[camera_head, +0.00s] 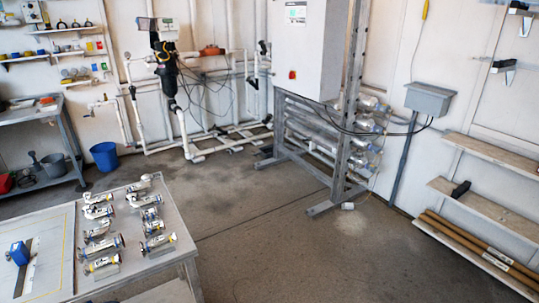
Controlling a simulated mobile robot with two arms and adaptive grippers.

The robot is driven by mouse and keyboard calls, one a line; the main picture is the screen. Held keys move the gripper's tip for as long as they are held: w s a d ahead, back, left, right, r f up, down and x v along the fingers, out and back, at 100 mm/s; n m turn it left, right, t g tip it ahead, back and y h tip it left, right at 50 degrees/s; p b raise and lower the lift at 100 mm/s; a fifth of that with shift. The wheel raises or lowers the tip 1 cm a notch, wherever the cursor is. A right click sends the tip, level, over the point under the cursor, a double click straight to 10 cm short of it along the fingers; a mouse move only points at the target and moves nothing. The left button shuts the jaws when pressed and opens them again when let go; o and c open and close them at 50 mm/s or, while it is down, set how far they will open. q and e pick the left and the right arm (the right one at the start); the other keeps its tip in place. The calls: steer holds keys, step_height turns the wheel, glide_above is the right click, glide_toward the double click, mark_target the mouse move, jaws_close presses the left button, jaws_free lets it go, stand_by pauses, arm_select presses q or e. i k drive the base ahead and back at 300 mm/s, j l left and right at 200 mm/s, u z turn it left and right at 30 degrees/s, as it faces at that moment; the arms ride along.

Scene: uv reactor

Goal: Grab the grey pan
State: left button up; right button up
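A dark grey, pot-like vessel (54,166) stands on the lower shelf of the grey bench at the left. It is small in the view, and I cannot tell for sure whether it is the grey pan. Another dark grey item (26,178) sits left of it on the same shelf, too small to make out. Neither of my grippers shows in the head view.
A blue bucket (104,157) stands on the floor beside the grey bench (32,114). A table (180,250) with several metal valve fittings fills the lower left. A white cabinet on a metal frame (322,190) stands behind. The concrete floor (270,225) in the middle is clear.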

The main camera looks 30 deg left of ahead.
mark_target(267, 152)
steer(key=i+z, duration=0.1)
steer(key=i, duration=0.7)
steer(key=i+u, duration=0.25)
steer(key=i, duration=0.25)
steer(key=i+l+u, duration=0.1)
steer(key=i+u, duration=0.15)
steer(key=i, duration=0.2)
steer(key=i+l+u, duration=0.25)
steer(key=i, duration=0.25)
steer(key=i+j+u, duration=0.3)
steer(key=i+u, duration=0.15)
steer(key=i+j+u, duration=0.1)
steer(key=i+u, duration=0.35)
steer(key=i, duration=0.2)
steer(key=i+l+u, duration=0.1)
steer(key=i+u, duration=0.3)
steer(key=i, duration=0.15)
steer(key=i+j+z, duration=0.1)
steer(key=i, duration=0.8)
steer(key=i+j+z, duration=0.1)
steer(key=i, duration=0.8)
